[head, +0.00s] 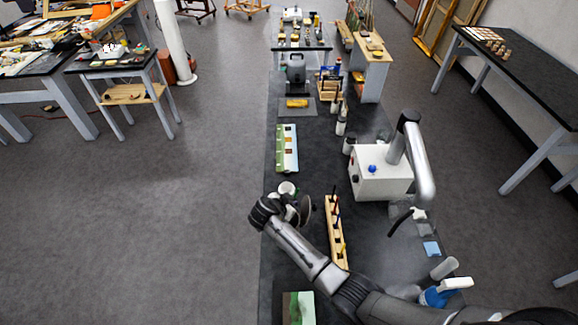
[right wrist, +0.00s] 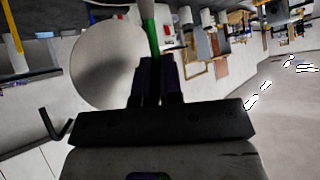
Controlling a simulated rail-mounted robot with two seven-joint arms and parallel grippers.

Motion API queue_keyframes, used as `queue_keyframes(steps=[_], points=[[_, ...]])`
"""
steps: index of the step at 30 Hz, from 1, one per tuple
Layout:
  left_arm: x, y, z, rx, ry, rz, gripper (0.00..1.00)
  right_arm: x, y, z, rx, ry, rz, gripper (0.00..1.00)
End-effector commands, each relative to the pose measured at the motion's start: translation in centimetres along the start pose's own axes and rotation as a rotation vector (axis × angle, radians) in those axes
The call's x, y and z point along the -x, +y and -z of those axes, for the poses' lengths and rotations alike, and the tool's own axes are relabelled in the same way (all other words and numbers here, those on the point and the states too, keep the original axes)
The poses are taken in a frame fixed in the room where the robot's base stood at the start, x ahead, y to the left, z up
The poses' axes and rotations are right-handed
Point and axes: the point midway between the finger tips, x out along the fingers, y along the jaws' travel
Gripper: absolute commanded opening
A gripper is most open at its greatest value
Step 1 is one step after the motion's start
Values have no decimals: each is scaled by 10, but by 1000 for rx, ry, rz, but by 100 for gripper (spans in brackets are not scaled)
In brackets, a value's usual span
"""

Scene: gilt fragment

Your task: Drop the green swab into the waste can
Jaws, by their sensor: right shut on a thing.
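My right gripper (right wrist: 152,75) is shut on the green swab (right wrist: 150,32), which points away from the fingers in the right wrist view. A large round pale-grey thing (right wrist: 100,65), possibly the waste can, lies just beyond and left of the fingertips there. In the head view my right gripper (head: 292,208) is over the long dark bench, and the swab cannot be made out. A small white round vessel (head: 287,187) shows just behind the gripper, partly hidden by it. My left gripper is not in view.
A wooden rack (head: 335,229) with upright coloured sticks stands right of the gripper. A white box (head: 378,178) with a thick grey pipe stands farther right. A painted panel (head: 287,148) lies beyond the gripper. Another painted piece (head: 298,307) lies at the near edge.

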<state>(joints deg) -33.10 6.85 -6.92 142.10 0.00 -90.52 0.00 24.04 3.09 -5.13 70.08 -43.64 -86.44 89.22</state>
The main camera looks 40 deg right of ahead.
Motion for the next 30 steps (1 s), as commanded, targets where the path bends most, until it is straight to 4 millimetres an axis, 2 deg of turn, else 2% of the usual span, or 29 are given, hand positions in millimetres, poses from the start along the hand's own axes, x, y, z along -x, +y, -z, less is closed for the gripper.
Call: queue_keyframes(steps=[13, 25, 26, 30], points=[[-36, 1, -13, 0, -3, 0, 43, -30, 4, -35, 3, -1, 2, 0], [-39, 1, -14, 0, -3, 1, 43, -34, 5, -39, 2, -1, 3, 0], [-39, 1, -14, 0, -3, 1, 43, -34, 5, -39, 2, -1, 3, 9], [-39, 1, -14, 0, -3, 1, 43, -34, 5, -39, 2, -1, 2, 22]])
